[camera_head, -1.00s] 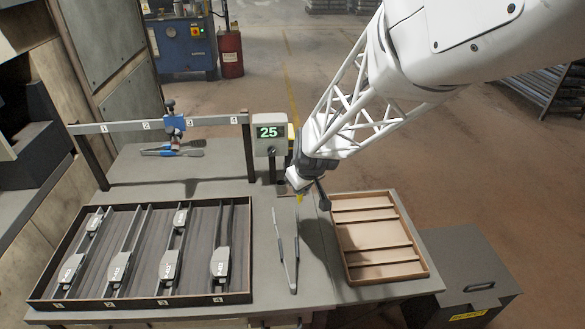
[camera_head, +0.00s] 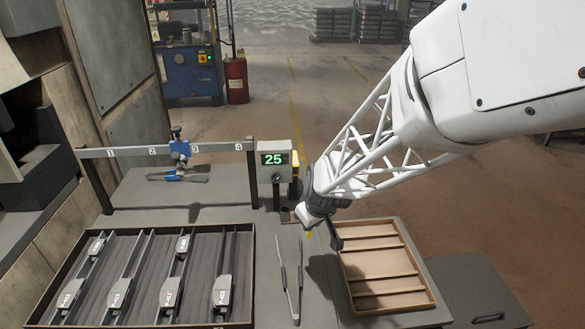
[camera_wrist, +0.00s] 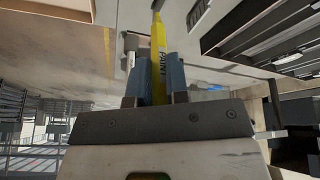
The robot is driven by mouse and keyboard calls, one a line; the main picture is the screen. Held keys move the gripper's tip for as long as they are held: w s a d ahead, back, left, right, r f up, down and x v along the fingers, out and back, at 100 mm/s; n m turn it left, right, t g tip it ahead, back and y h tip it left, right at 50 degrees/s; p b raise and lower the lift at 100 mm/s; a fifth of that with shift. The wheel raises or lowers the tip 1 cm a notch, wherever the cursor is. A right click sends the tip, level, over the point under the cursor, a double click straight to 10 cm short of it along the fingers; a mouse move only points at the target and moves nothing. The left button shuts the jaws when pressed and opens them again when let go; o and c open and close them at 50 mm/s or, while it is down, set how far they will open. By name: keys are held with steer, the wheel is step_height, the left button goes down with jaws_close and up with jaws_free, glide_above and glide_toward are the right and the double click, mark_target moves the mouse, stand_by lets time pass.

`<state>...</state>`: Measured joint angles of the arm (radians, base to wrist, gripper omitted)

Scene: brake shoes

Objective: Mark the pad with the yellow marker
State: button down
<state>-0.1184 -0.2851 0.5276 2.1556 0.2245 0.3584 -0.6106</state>
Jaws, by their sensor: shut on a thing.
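My gripper (camera_head: 309,229) is above the bench, between the display post and the wooden tray. In the wrist view my gripper (camera_wrist: 159,78) has its two blue fingers shut on a yellow marker (camera_wrist: 158,42) with "PAINT" lettering. The marker also shows as a small yellow tip (camera_head: 309,234) in the head view, pointing down and clear of the pads. Several grey brake pads lie in the dark, numbered tray at left, one of them in the rightmost lane (camera_head: 222,291). The pictures do not show which pad is meant.
The dark tray (camera_head: 252,262) has raised dividers. A V-shaped metal tool (camera_head: 298,285) lies right of it. The wooden tray (camera_head: 428,285) is at right. A display reading 25 (camera_head: 273,159) and a numbered rail (camera_head: 215,149) with a blue clamp (camera_head: 180,149) stand behind.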

steer(key=shift+r, duration=0.1)
steer(key=shift+r, duration=3.4)
steer(key=shift+w+a, duration=0.1)
steer(key=shift+a, duration=0.3)
steer(key=w+a+n+g, duration=0.1)
steer(key=a+n, duration=0.2)
steer(key=a, duration=1.1)
steer(key=s+a+n+g, duration=0.1)
steer(key=s+a, duration=0.3)
steer(key=a, duration=0.8)
steer(key=s+a+f+n+y, duration=0.1)
steer(key=s+a+n, duration=0.2)
steer(key=a, duration=0.9)
steer(key=s+a+f+n+g, duration=0.1)
steer(key=s+a, duration=0.6)
steer(key=a, duration=0.4)
steer(key=shift+s+a+n+g, duration=0.15)
steer(key=shift+a+n+g, duration=0.15)
steer(key=shift+a+n, duration=0.1)
steer(key=shift+f, duration=0.3)
